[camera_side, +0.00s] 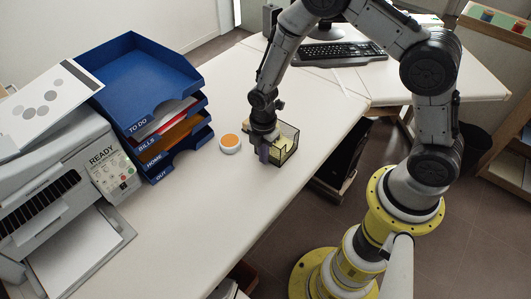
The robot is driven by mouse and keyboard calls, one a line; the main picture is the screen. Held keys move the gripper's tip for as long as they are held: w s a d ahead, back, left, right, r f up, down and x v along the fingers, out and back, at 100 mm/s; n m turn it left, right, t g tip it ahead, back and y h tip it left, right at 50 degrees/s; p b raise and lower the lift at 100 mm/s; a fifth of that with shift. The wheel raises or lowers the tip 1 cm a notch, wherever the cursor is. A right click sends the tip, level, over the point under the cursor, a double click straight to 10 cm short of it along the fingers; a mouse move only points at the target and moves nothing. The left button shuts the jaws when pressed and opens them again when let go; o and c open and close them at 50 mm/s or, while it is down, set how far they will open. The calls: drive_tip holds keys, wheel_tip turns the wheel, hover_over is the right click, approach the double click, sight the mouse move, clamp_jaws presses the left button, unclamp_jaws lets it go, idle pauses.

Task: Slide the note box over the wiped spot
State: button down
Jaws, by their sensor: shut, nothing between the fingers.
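The note box (289,144) is a small dark mesh box with yellow notes inside, standing on the white desk near its right edge. My gripper (263,156) points down at the left side of the box, with its fingers shut and low over the desk. The gripper hides part of the box; I cannot tell whether they touch. No mark that I can identify as the wiped spot shows on the desk.
A round white container with an orange top (230,142) stands left of my gripper. Stacked blue trays (141,75) and a printer (75,165) fill the left. A keyboard (337,53) lies at the back. The front desk (215,210) is clear.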

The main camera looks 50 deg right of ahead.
drive_tip(key=a, duration=0.3)
drive_tip(key=shift+a+r, duration=0.15)
drive_tip(key=shift+r, duration=0.05)
wheel_tip(320, 180, up, 22)
drive_tip(key=w+d+m+t, duration=0.1)
drive_tip(key=d+t, duration=0.2)
drive_tip(key=s+d+r+m+t, duration=0.2)
drive_tip(key=s+d+r+m, duration=0.15)
drive_tip(key=s+r, duration=0.5)
drive_tip(key=s+r+m, duration=0.1)
drive_tip(key=s+m, duration=1.2)
drive_tip(key=shift+s+d+r+m+t, duration=0.15)
drive_tip(key=shift+s+d+m+t, duration=0.2)
drive_tip(key=shift+s+d, duration=0.1)
